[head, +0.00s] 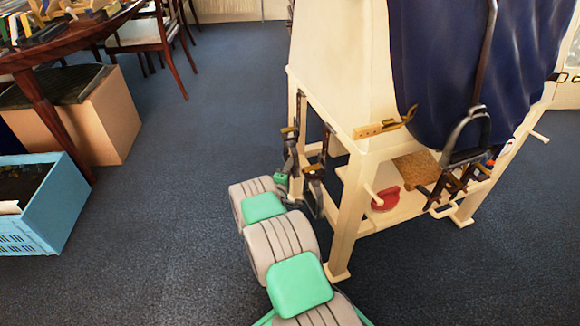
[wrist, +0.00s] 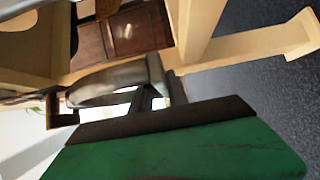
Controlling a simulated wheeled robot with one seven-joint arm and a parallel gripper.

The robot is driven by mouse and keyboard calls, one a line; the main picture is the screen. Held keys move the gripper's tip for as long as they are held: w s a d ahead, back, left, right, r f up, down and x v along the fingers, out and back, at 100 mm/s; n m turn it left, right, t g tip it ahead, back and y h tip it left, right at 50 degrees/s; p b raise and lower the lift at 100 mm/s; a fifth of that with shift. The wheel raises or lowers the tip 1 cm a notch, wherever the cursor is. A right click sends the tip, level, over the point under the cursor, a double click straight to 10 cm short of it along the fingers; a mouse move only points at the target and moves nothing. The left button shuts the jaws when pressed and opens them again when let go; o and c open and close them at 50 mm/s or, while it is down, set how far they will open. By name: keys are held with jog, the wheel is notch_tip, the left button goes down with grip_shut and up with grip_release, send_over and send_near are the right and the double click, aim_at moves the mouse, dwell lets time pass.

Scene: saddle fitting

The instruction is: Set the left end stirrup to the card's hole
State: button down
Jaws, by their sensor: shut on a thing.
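My gripper (wrist: 155,92) is shut on a grey metal piece, apparently the left end stirrup (wrist: 105,84), in the wrist view. In the head view my arm reaches to the left end of the cream wooden stand, where dark straps and a grey loop (head: 316,200) hang close to the hand. The fingers themselves are hard to make out there. A tan strip with small holes (head: 376,129), perhaps the card, is on the stand's upper rail, right of the hand. Which hole the stirrup leather is on cannot be seen.
Another stirrup (head: 468,135) hangs on a long strap over the dark blue cover (head: 440,55). The stand's lower shelf holds a red object (head: 386,199) and a brown block (head: 418,167). A blue crate (head: 62,205) stands at far left. Blue carpet between is clear.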

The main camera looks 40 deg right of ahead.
notch_tip(320, 180, up, 3)
jog(key=shift+r+p, duration=0.15)
jog(key=shift+p, duration=0.75)
jog(key=c, duration=1.3)
grip_release()
jog(key=p+v, duration=0.2)
jog(key=v, duration=0.6)
